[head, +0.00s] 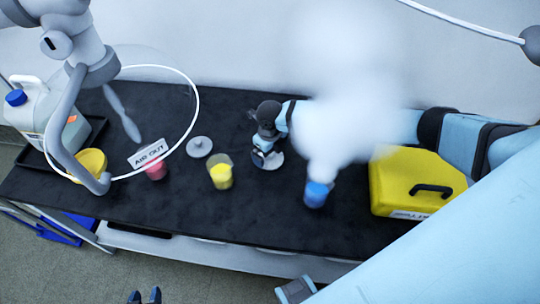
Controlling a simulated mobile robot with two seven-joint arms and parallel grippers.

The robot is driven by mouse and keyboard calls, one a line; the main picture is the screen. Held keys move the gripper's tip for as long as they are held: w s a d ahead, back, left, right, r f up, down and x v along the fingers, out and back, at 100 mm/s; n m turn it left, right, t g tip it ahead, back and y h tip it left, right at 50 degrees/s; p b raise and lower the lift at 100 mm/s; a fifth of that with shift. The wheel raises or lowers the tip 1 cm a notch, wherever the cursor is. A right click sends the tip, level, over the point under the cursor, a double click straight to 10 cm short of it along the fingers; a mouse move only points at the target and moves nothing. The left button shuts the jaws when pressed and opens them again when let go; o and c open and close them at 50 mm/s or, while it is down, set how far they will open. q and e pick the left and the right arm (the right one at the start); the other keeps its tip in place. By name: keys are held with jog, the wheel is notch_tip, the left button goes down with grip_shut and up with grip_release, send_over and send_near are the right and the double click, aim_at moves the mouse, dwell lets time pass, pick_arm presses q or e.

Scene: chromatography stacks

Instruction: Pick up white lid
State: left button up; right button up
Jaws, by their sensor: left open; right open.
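A white lid (273,162) lies on the black bench top near its middle, partly hidden by my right gripper. My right gripper (262,157) reaches in from the right and is right over the lid, its fingers at the lid's left part. It is open; whether the fingers touch the lid cannot be told. My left gripper (145,297) shows only as two dark, parted fingertips at the bottom edge, in front of the bench and far from the lid. A second, greyer lid with a knob (199,147) lies further left on the bench.
A blue beaker (316,194) gives off thick white vapour that hides part of my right arm. A yellow beaker (221,176), a pink beaker (155,171) with an "AIR OUT" card (147,154), and a yellow case (415,182) stand around. A jug (45,118) and extraction arm (68,120) are left.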

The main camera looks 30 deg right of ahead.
jog(key=shift+f, duration=0.7)
jog(key=c, duration=0.6)
jog(key=shift+o, duration=0.2)
jog(key=shift+r, duration=0.1)
